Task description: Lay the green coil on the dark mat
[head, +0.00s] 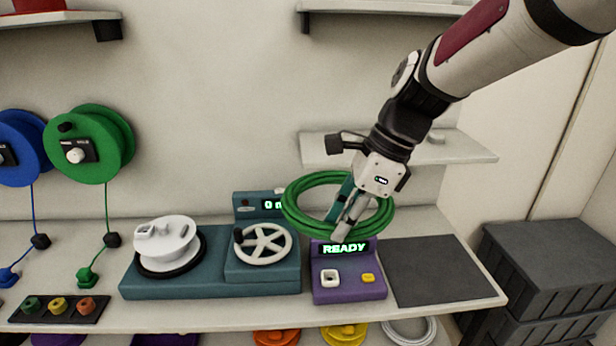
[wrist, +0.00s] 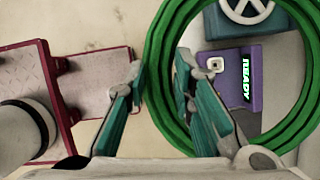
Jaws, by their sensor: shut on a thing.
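The green coil (head: 300,216) is a loop of several cable turns, held in the air above the purple box. It fills the right of the wrist view (wrist: 161,92). My gripper (head: 342,215) is shut on one side of the coil. In the wrist view my gripper's fingers (wrist: 163,95) stand on either side of the coil's left strands. The dark mat (head: 435,270) lies flat and bare at the right end of the counter, to the right of the coil and lower. The mat does not show clearly in the wrist view.
A purple box (head: 348,290) reading READY stands directly left of the mat. A teal winding machine (head: 210,275) with a white spool and handwheel is further left. A shelf (head: 460,150) is behind the arm. Dark crates (head: 550,265) stand right of the counter's edge.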

